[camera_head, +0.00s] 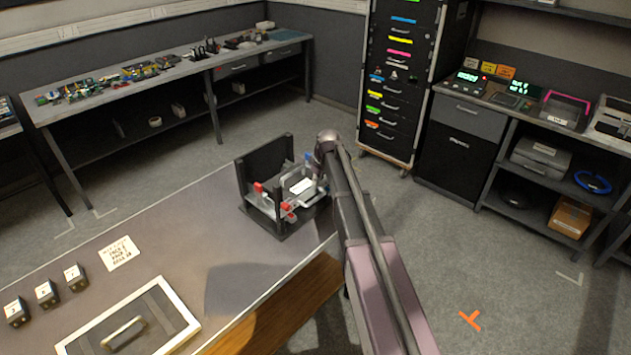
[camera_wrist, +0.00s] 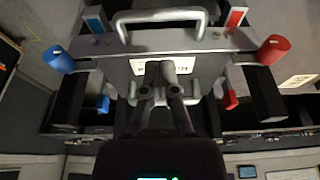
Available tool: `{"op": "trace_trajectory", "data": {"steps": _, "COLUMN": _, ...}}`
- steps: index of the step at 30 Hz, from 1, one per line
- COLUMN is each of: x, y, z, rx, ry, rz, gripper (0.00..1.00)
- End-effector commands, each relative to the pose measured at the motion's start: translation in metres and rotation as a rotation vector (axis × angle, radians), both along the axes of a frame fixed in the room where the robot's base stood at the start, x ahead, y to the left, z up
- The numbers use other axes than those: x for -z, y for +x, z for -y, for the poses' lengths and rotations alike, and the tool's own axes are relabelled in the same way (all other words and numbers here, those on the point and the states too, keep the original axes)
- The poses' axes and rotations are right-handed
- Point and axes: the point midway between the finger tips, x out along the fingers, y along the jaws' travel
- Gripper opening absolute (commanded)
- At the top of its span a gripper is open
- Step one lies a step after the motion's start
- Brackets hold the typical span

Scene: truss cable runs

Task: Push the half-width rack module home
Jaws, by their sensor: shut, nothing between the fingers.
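The rack (camera_head: 266,168) is a small dark frame with upright side plates at the far right end of the bench, with red knobs. The grey rack module (camera_head: 300,187) sits in it with a white label. In the wrist view the module's face (camera_wrist: 125,72) shows with a partly covered label and a metal handle (camera_wrist: 160,15). My gripper (camera_wrist: 160,74) is shut and empty, its fingertips in front of the label. I cannot tell whether they touch. Red (camera_wrist: 273,50) and blue (camera_wrist: 58,59) knobs flank the module. My arm hides part of the rack in the head view.
On the bench lie a white-edged tray (camera_head: 182,312) with a handled piece inside, a paper note (camera_head: 119,253) and several small labelled blocks (camera_head: 46,293). A drawer cabinet (camera_head: 400,80) and equipment shelves stand behind. The bench between note and rack is clear.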

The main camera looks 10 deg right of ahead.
Motion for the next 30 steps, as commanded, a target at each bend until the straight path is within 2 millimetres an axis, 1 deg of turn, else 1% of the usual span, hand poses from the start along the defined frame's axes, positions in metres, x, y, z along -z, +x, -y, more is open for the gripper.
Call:
{"op": "trace_trajectory", "data": {"steps": 1, "x": 0.0, "y": 0.0, "z": 0.0, "rx": 0.0, "ry": 0.0, "rz": 0.0, "gripper": 0.0}}
{"op": "trace_trajectory", "data": {"steps": 2, "x": 0.0, "y": 0.0, "z": 0.0, "rx": 0.0, "ry": 0.0, "rz": 0.0, "gripper": 0.03}}
{"op": "trace_trajectory", "data": {"steps": 3, "x": 0.0, "y": 0.0, "z": 0.0, "rx": 0.0, "ry": 0.0, "rz": 0.0, "gripper": 0.15}}
{"op": "trace_trajectory", "data": {"steps": 5, "x": 0.0, "y": -0.002, "z": -0.001, "rx": 0.002, "ry": 0.0, "rz": -0.001, "gripper": 0.33}}
{"op": "trace_trajectory", "data": {"steps": 6, "x": 0.0, "y": -0.005, "z": -0.001, "rx": 0.006, "ry": 0.0, "rz": -0.003, "gripper": 0.45}}
{"op": "trace_trajectory", "data": {"steps": 7, "x": 0.0, "y": -0.008, "z": -0.001, "rx": 0.01, "ry": 0.0, "rz": -0.006, "gripper": 0.54}}
{"op": "trace_trajectory", "data": {"steps": 8, "x": 0.0, "y": -0.011, "z": -0.002, "rx": 0.016, "ry": 0.0, "rz": -0.01, "gripper": 0.6}}
{"op": "trace_trajectory", "data": {"steps": 11, "x": 0.001, "y": -0.031, "z": -0.004, "rx": 0.048, "ry": -0.002, "rz": -0.027, "gripper": 0.6}}
{"op": "trace_trajectory", "data": {"steps": 14, "x": 0.002, "y": -0.062, "z": -0.006, "rx": 0.101, "ry": -0.006, "rz": -0.058, "gripper": 0.6}}
{"op": "trace_trajectory", "data": {"steps": 17, "x": 0.004, "y": -0.102, "z": -0.008, "rx": 0.174, "ry": -0.012, "rz": -0.095, "gripper": 0.6}}
{"op": "trace_trajectory", "data": {"steps": 18, "x": 0.004, "y": -0.12, "z": -0.009, "rx": 0.208, "ry": -0.016, "rz": -0.112, "gripper": 0.6}}
{"op": "trace_trajectory", "data": {"steps": 20, "x": 0.005, "y": -0.147, "z": -0.011, "rx": 0.262, "ry": -0.022, "rz": -0.139, "gripper": 0.6}}
{"op": "trace_trajectory", "data": {"steps": 21, "x": 0.006, "y": -0.166, "z": -0.011, "rx": 0.301, "ry": -0.028, "rz": -0.156, "gripper": 0.6}}
{"op": "trace_trajectory", "data": {"steps": 23, "x": 0.006, "y": -0.194, "z": -0.012, "rx": 0.358, "ry": -0.037, "rz": -0.18, "gripper": 0.6}}
{"op": "trace_trajectory", "data": {"steps": 24, "x": 0.006, "y": -0.211, "z": -0.012, "rx": 0.394, "ry": -0.044, "rz": -0.195, "gripper": 0.6}}
{"op": "trace_trajectory", "data": {"steps": 27, "x": 0.007, "y": -0.25, "z": -0.012, "rx": 0.48, "ry": -0.06, "rz": -0.228, "gripper": 0.6}}
{"op": "trace_trajectory", "data": {"steps": 30, "x": 0.007, "y": -0.279, "z": -0.012, "rx": 0.551, "ry": -0.075, "rz": -0.251, "gripper": 0.6}}
